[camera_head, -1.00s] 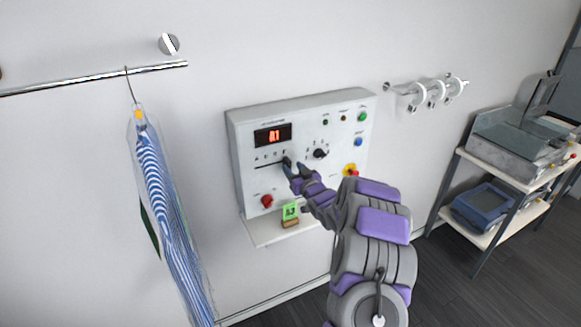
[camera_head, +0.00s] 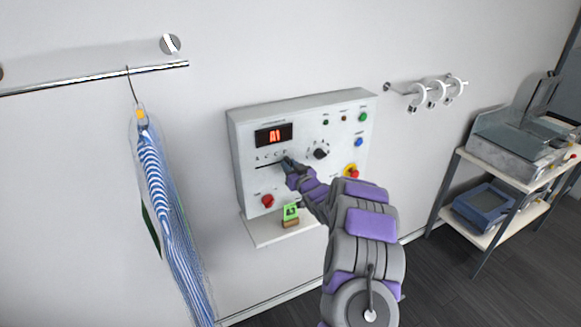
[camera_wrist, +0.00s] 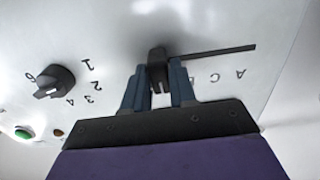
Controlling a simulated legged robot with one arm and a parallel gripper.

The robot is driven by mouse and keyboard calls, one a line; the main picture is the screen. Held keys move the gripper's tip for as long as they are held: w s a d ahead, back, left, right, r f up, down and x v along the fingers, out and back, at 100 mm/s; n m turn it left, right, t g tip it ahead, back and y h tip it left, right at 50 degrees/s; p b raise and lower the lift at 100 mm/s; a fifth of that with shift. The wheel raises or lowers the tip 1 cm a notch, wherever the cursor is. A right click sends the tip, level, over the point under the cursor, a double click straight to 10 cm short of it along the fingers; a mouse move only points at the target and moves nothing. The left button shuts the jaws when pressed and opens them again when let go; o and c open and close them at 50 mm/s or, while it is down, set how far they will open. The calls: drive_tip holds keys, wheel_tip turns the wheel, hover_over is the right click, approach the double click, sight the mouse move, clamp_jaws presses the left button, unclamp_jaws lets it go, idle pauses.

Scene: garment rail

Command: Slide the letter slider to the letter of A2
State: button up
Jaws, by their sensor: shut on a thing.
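The grey control panel (camera_head: 245,180) on the wall has a display (camera_head: 273,135) with red characters that look like A1. A row of letters is printed above a dark slot (camera_head: 268,165). My gripper (camera_head: 288,163) is at the right part of this slot. In the wrist view, my gripper (camera_wrist: 158,85) is shut on the black slider knob (camera_wrist: 157,60), one finger on each side. The slot (camera_wrist: 215,52) runs from the knob past C to A, and A (camera_wrist: 240,74) is at its far end. The letter at the knob is hidden by the fingers.
A black number dial (camera_head: 320,151) is right of the slider; it also shows in the wrist view (camera_wrist: 47,82). A striped garment (camera_head: 165,210) hangs at left.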

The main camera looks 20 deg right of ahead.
sight(257, 167)
clamp_jaws()
drive_tip(key=a+b, duration=0.1)
drive_tip(key=a, duration=0.4)
drive_tip(key=a+b, duration=0.1)
drive_tip(key=a, duration=0.5)
drive_tip(key=shift+s+a+r+b, duration=0.1)
drive_tip(key=shift+s+b, duration=0.1)
drive_tip(key=shift+b, duration=0.2)
drive_tip(key=shift+d, duration=0.2)
